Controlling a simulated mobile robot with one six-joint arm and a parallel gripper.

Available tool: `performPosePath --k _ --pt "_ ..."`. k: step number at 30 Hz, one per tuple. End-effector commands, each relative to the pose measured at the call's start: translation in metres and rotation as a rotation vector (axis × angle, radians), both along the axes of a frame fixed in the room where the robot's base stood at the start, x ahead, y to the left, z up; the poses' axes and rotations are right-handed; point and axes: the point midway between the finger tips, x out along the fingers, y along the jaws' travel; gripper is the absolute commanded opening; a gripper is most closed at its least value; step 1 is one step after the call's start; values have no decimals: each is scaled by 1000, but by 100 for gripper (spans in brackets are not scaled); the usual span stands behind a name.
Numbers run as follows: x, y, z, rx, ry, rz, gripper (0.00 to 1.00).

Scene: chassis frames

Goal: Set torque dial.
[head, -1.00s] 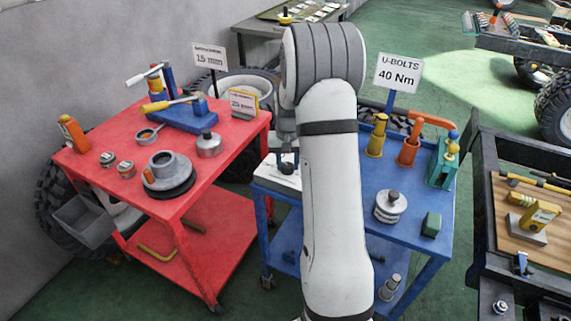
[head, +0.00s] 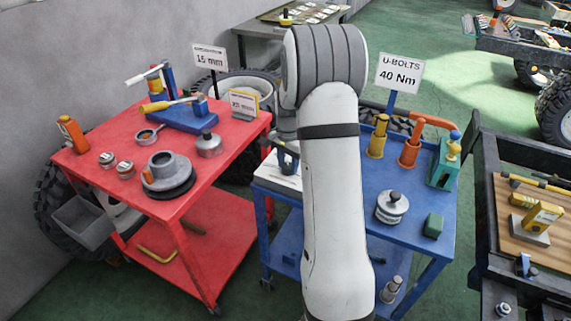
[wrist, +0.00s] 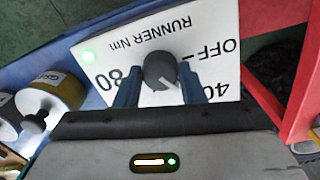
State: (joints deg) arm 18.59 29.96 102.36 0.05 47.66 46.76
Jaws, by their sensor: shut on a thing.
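The torque dial is a dark round knob (wrist: 160,70) with a pale pointer line, on a white panel (wrist: 200,30) printed "RUNNER Nm", "OFF", "40" and "80". In the wrist view the print is upside down, and the pointer slants down and right, on the "40" side.
The blue cart (head: 375,200) holds a weight-like canister (head: 391,208), orange and yellow posts and a green block (head: 433,226). A sign (head: 399,74) reads "U-BOLTS 40 Nm". A red cart (head: 222,165) with tools stands close on the left.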

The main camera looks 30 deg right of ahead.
Motion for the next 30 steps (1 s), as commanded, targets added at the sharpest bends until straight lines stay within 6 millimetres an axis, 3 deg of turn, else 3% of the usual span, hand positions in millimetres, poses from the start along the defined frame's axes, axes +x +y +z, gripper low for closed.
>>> performPosePath --k 17,18,25,30 --pt "-1 -2 0 -2 2 -31 13" --pt "-1 -2 0 -2 2 -31 38" --pt "0 -1 0 -2 1 -30 57" --pt "0 0 0 -1 0 -30 58"
